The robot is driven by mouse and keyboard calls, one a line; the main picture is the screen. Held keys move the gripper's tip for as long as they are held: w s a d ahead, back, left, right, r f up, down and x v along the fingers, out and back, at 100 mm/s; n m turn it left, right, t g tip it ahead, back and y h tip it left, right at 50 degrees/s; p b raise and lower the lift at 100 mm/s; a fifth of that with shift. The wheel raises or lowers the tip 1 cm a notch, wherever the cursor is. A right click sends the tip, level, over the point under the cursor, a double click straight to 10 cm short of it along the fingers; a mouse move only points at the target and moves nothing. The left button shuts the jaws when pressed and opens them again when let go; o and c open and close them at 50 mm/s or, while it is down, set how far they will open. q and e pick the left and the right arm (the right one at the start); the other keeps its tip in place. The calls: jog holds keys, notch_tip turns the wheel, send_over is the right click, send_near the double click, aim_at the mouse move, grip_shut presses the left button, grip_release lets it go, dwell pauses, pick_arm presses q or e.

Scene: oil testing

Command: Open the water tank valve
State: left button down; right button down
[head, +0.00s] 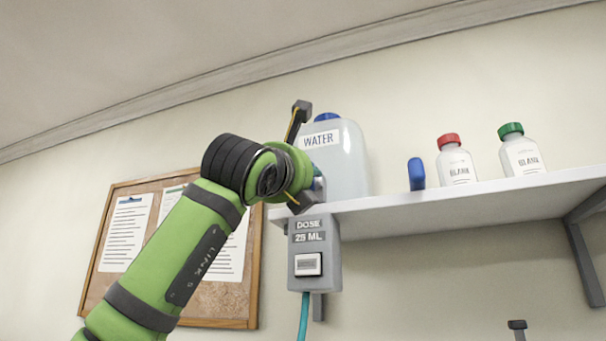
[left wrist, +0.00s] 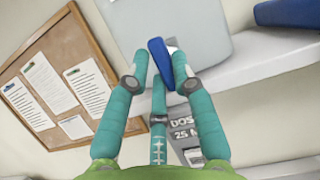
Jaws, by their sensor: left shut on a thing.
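The water tank (head: 347,165) is a translucent white jug labelled WATER with a blue cap, on the left end of a wall shelf. My left arm reaches up to its left front side and hides the valve in the head view. In the left wrist view a blue valve handle (left wrist: 160,62), tilted, sits between the teal fingers of my left gripper (left wrist: 162,66) in front of the tank (left wrist: 195,30). The left gripper is shut on this handle. My right gripper is not in view.
The white shelf (head: 450,204) also carries a blue object (head: 416,174), a red-capped bottle (head: 456,163) and a green-capped bottle (head: 520,153). A grey dose box (head: 315,255) reading 25 ML hangs below the tank, with a teal hose. A corkboard (head: 236,300) hangs left.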

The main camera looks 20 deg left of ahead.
pick_arm(q)
jog(key=c, duration=1)
grip_release()
jog(key=shift+w+f, duration=0.15)
jog(key=shift+w, duration=0.05)
jog(key=shift+c, duration=0.2)
jog(key=shift+s, duration=0.15)
jog(key=v, duration=1.1)
jog(key=shift+s, duration=0.35)
jog(key=shift+f, duration=0.1)
